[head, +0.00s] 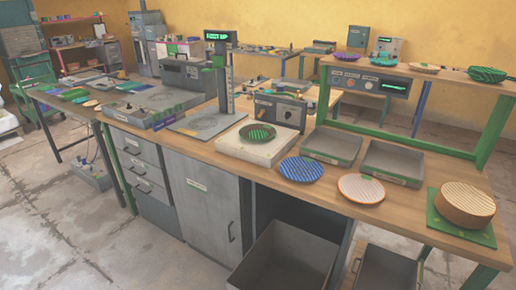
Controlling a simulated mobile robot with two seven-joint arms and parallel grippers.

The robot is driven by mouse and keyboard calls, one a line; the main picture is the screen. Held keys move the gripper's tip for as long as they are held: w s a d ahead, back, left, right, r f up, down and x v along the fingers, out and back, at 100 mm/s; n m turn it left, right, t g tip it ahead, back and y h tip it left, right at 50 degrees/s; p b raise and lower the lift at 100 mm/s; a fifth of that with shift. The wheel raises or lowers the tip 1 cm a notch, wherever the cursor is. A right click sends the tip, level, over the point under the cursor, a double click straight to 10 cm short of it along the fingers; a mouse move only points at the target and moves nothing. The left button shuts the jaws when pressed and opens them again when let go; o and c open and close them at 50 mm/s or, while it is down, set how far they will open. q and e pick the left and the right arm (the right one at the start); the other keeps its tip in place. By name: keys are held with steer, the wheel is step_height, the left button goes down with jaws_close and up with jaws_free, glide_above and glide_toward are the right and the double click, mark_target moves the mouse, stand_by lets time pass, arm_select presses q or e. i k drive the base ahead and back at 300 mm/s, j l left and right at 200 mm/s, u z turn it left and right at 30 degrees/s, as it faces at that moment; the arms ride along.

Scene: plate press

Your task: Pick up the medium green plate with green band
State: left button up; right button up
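A dark plate with bright green stripes (257,134) lies flat on a pale square slab (235,150) in the middle of the workbench. A second green-striped plate (487,74) sits at the right end of the raised shelf. I cannot tell which of these has the green band. A blue striped plate (301,169) and a white-and-orange plate (361,188) lie at the bench's front edge. Neither of my grippers is in view.
Two grey trays (331,147) (392,164) sit behind the front plates. A round wooden block (465,205) on a green mat (440,222) fills the right end. A press with a column (225,85) stands left of the slab. An open grey bin (285,255) is below.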

mark_target(255, 132)
steer(key=j+z, duration=0.1)
steer(key=z, duration=0.3)
steer(key=i+j+z, duration=0.1)
steer(key=z, duration=0.3)
steer(key=j+z, duration=0.1)
steer(key=z, duration=0.35)
steer(key=j+z, duration=0.65)
steer(key=j, duration=0.2)
steer(key=k+j+z, duration=0.1)
steer(key=j, duration=0.2)
steer(key=k+j+z, duration=0.1)
steer(key=j, duration=0.2)
steer(key=k+j, duration=0.1)
steer(key=j, duration=0.2)
steer(key=z, duration=0.05)
